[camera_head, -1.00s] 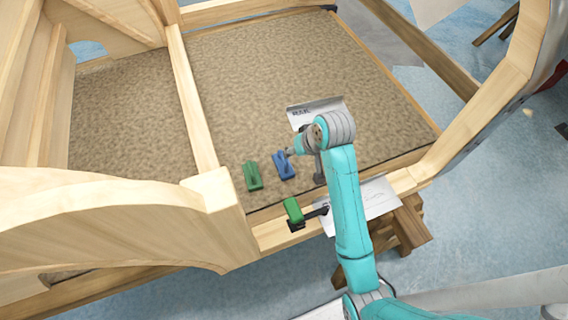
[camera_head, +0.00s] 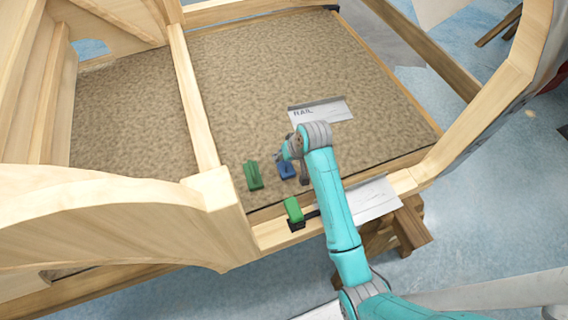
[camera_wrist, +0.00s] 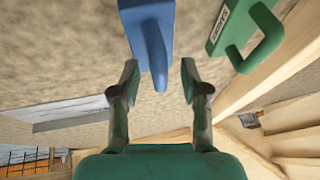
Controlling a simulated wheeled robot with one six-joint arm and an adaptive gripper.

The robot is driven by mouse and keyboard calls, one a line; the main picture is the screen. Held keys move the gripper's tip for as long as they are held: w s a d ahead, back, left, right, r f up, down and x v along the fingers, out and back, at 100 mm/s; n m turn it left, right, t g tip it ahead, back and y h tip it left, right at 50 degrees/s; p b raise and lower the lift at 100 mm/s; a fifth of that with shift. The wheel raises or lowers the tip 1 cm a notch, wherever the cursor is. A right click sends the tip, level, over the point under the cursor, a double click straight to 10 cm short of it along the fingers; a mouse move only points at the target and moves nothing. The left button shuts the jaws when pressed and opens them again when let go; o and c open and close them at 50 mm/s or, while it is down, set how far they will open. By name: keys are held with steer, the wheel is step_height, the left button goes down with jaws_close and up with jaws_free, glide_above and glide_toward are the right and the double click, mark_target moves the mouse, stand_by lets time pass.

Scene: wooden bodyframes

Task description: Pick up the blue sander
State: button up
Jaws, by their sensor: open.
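The blue sander (camera_head: 287,172) lies on the brown carpeted floor of the wooden frame, partly hidden by my arm in the head view. In the wrist view the blue sander (camera_wrist: 150,38) is at the top centre, its narrow handle end pointing down between my fingertips. My gripper (camera_wrist: 159,75) is open, one finger on each side of that handle end with gaps visible. In the head view my gripper (camera_head: 283,153) is small and partly hidden, just above the sander.
A green sander (camera_head: 253,175) lies close left of the blue one; it also shows in the wrist view (camera_wrist: 243,33). Another green tool (camera_head: 293,210) sits on the front wooden beam. A labelled white sheet (camera_head: 322,111) lies behind. Wooden beams border the carpet.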

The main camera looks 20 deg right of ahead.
steer(key=shift+w+a+f, duration=0.1)
steer(key=shift+w+f, duration=0.15)
steer(key=shift+f, duration=0.3)
jaws_close()
steer(key=shift+r, duration=0.1)
step_height(320, 180, up, 10)
steer(key=shift+f, duration=0.1)
stand_by(0.6)
